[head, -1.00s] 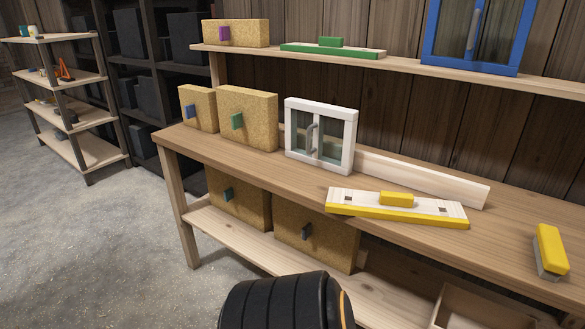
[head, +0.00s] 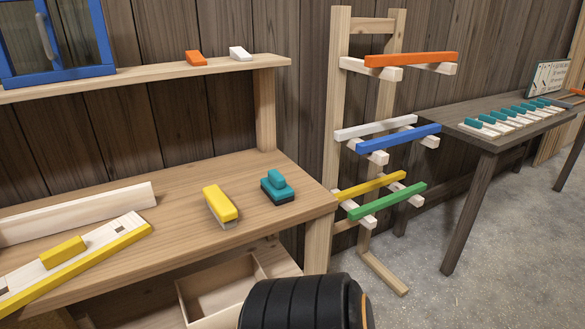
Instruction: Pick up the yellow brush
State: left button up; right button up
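The yellow brush (head: 220,204) lies on the wooden workbench (head: 180,207), left of the middle of the head view. It has a yellow block-shaped top and a grey underside. A teal and dark block-shaped object (head: 277,186) sits to its right, apart from it, near the bench's right end. Neither of my grippers is in view. A black ribbed rounded part, which looks like my own, shows at the bottom middle, in front of the bench.
A white piece with a yellow edge (head: 95,262) lies on the bench at left, before a pale board (head: 80,213). An open wooden box (head: 190,303) is below. A rack with coloured bars (head: 338,200) stands right of the bench. Grey floor (head: 500,250) is clear at right.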

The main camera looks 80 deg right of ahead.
aim_at(225, 214)
jog(key=z, duration=2.05)
